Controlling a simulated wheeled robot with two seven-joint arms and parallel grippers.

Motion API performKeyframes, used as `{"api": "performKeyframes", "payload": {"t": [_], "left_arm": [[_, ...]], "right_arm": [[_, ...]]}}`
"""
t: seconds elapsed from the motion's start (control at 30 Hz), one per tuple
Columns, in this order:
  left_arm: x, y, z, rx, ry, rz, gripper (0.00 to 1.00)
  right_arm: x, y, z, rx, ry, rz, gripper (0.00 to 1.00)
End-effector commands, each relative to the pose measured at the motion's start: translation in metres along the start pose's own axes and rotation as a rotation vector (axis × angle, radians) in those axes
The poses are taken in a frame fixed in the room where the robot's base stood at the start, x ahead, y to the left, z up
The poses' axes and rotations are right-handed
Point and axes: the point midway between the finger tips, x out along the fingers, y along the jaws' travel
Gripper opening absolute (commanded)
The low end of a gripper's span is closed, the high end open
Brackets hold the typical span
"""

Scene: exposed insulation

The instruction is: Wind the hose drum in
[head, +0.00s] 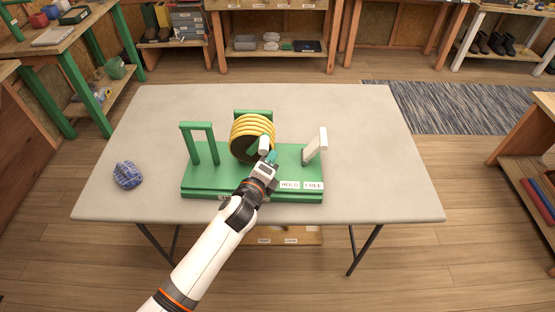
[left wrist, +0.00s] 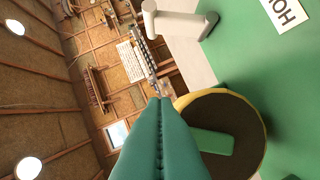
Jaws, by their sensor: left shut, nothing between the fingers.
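The hose drum (head: 240,150) carries several turns of yellow hose (head: 252,124) and stands on a green base (head: 200,182) on the table. A green crank arm (head: 253,147) with a white grip (head: 264,145) is on its dark near face. The crank arm also shows in the left wrist view (left wrist: 212,141). A white lever (head: 316,145) stands tilted at the base's right, behind the HOLD (head: 290,185) and FREE (head: 313,186) labels. My left gripper (head: 272,157) is shut and empty, close in front of the crank. Its green fingers (left wrist: 160,102) overlap the drum's edge in the wrist view; contact is unclear.
A green frame (head: 198,143) rises from the base's left side. A blue patterned cloth lump (head: 127,175) lies on the grey table (head: 380,190) at the left. The table's right side is clear. Shelves and benches stand around the room, away from the table.

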Motion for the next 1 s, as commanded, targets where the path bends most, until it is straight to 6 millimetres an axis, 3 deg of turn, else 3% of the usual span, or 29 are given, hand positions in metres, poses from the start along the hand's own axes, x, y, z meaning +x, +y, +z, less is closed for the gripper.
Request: {"api": "performKeyframes", "payload": {"t": [0.47,1.0], "left_arm": [[-0.001,0.0,-0.002,-0.008,0.0,0.003,0.0],[-0.004,0.004,-0.012,-0.131,0.002,0.047,0.0]], "right_arm": [[0.0,0.001,0.0,0.0,0.0,0.001,0.0],[0.002,0.003,0.001,0.0,-0.001,0.004,0.0]]}}
